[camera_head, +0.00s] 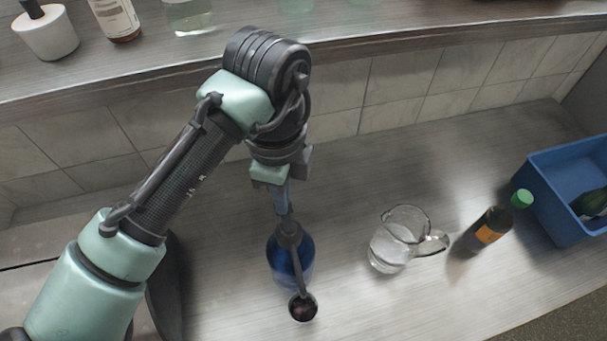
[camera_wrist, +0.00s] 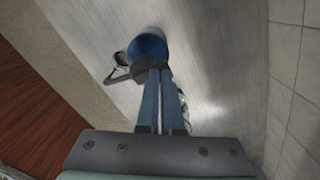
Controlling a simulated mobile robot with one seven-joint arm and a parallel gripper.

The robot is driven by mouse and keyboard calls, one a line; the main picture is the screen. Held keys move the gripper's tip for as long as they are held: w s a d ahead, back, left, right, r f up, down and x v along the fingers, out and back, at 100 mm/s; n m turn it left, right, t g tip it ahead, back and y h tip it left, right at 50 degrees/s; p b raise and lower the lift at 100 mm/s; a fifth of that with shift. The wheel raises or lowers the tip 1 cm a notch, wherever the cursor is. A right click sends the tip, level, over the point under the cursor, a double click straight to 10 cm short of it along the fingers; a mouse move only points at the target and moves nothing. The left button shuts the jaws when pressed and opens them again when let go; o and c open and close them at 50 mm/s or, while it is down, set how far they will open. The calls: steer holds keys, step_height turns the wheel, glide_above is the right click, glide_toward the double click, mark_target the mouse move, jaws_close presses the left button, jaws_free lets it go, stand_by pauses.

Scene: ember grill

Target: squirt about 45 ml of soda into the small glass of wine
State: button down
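A blue soda siphon (camera_head: 281,262) with a dark grey head stands on the counter, its spout reaching toward the front. A small glass (camera_head: 303,308) with dark red wine stands in front of it, with its mouth under or close to the spout end. My gripper (camera_head: 287,212) points down just above the siphon's head, its fingers close together. In the wrist view, my fingertips (camera_wrist: 159,73) lie over the head of the siphon (camera_wrist: 149,46) with nothing visible between them. Whether they touch the head is unclear. The small glass (camera_wrist: 121,58) also shows there, partly hidden by the spout.
A glass jug (camera_head: 392,247) of clear liquid stands to the right. Beyond it are a dark bottle with a green cap (camera_head: 487,232) and a blue crate (camera_head: 557,165) holding a green bottle. A shelf (camera_head: 370,43) with bottles runs along the back.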

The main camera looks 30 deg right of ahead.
stand_by(0.4)
step_height(320, 180, up, 5)
steer(key=p, duration=0.4)
steer(key=shift+r, duration=0.1)
